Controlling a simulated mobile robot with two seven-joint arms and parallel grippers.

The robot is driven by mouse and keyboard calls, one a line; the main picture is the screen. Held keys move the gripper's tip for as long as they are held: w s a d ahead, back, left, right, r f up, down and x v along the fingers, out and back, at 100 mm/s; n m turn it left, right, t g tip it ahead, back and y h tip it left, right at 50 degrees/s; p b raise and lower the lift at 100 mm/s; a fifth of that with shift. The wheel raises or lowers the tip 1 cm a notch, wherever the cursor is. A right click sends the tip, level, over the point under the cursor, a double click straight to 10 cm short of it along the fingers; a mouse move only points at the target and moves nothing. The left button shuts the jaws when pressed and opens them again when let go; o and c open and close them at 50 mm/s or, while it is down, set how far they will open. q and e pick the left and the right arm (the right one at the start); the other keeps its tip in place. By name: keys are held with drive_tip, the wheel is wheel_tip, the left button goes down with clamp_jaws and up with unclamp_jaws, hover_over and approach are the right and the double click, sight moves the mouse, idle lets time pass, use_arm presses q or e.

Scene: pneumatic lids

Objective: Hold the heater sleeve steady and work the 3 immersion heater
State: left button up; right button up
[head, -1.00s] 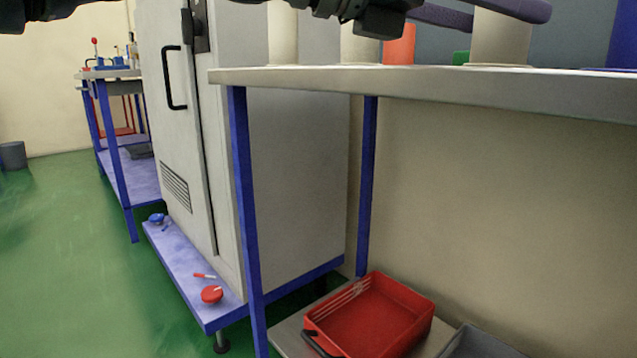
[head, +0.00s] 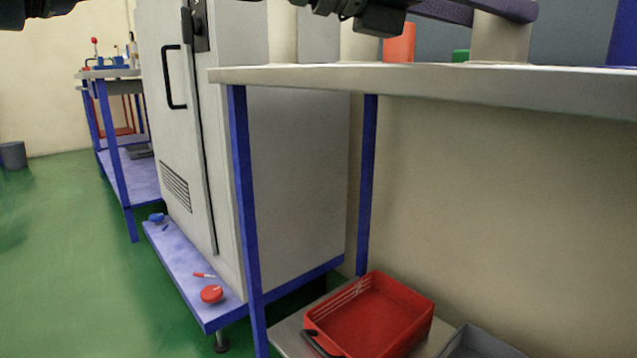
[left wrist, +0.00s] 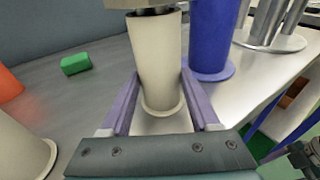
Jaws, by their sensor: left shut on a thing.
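A cream sleeve (left wrist: 157,65) stands upright on the bench, its flared foot on the top. It also shows at the top of the head view (head: 499,38), where its upper end is cut off. My left gripper (left wrist: 160,85), with purple fingers, is shut on this sleeve, one finger on each side. The gripper (head: 478,10) is partly cut off in the head view. A pale block with a dark ring (left wrist: 152,10) shows just above the sleeve; I cannot tell if it is the heater.
On the bench (head: 420,85) stand other cream cylinders (head: 283,35), an orange one (head: 399,43) and a blue one (left wrist: 212,40). A green piece (left wrist: 75,64) lies behind. Below are a red crate (head: 375,315) and a grey cabinet (head: 290,170).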

use_arm(q)
drive_tip(key=shift+c, duration=1.2)
drive_tip(key=shift+f, duration=0.2)
drive_tip(key=shift+w+f, duration=0.1)
drive_tip(key=shift+f, duration=0.15)
drive_tip(key=o, duration=1.3)
drive_tip(key=shift+r, duration=0.2)
drive_tip(key=shift+o, duration=0.2)
